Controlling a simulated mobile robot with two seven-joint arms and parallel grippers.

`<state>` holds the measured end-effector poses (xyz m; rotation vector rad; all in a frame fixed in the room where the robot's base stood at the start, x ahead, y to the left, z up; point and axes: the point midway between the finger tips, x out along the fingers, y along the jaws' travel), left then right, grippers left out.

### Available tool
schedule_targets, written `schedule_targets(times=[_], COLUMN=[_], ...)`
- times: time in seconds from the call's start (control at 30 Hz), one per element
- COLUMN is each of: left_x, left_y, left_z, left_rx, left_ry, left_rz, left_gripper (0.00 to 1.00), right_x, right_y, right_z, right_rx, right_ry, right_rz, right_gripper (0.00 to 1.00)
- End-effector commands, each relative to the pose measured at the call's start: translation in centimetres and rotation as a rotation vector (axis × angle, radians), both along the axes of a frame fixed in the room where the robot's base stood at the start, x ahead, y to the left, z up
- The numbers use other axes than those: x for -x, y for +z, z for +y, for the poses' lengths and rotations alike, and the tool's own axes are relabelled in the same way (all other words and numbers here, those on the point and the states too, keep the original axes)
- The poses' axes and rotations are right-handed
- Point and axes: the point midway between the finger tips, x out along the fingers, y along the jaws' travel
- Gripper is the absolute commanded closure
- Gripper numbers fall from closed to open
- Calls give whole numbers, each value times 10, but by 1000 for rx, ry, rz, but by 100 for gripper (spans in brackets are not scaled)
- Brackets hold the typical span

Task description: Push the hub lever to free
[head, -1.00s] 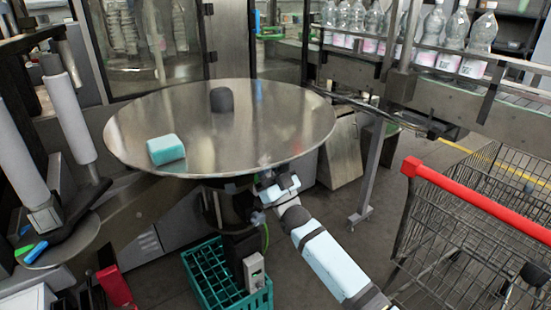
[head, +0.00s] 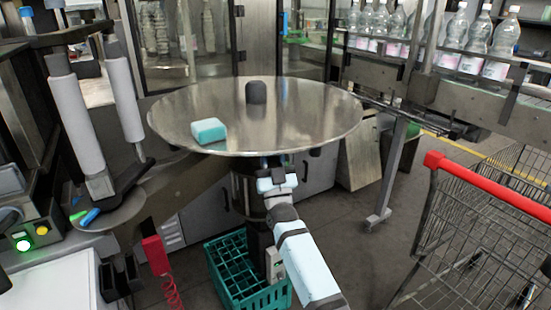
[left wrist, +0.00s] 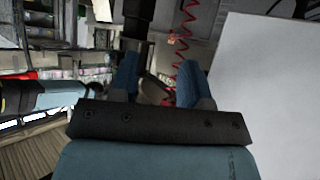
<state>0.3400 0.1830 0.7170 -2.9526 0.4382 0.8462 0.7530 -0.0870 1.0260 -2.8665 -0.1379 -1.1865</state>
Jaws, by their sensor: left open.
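A round grey plate (head: 118,212) is at the left in the head view, below two upright pale rollers. A blue lever-like piece (head: 90,216) and a small green piece (head: 77,216) lie at its left edge; I cannot tell which is the hub lever. In the left wrist view, my left gripper (left wrist: 157,78) has its two blue fingers apart with nothing between them. I cannot make out the lever there. In the head view my right gripper (head: 278,180) is below the front rim of the steel turntable, away from the plate; its fingers are unclear.
The steel turntable (head: 310,132) carries a teal block (head: 208,130) and a dark cylinder (head: 256,93). A green crate (head: 222,280) is on the floor. A white surface (head: 55,278) and red box (head: 156,255) are at lower left. A red-handled cart (head: 490,190) stands at right.

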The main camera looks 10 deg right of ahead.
Motion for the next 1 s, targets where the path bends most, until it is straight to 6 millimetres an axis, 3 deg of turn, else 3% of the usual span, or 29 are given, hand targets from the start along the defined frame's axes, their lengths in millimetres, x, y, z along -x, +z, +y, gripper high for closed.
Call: schedule_targets(times=[0.57, 0.6, 0.7, 1.0], left_x=[1, 1, 1, 1], left_y=[-1, -1, -1, -1], left_z=[-1, -1, -1, -1], left_rx=[3, 3, 3, 3], left_ry=[-1, -1, -1, -1], left_rz=[0, 0, 0, 0], left_gripper=[57, 57, 57, 57], right_x=[-2, -2, -2, -2], right_y=[-1, -1, 0, 0], right_z=[3, 3, 3, 2], right_rx=[0, 0, 0, 0], right_ry=[-8, -8, -8, -8], right_rz=[-1, -1, -1, 0], right_gripper=[100, 66, 43, 43])
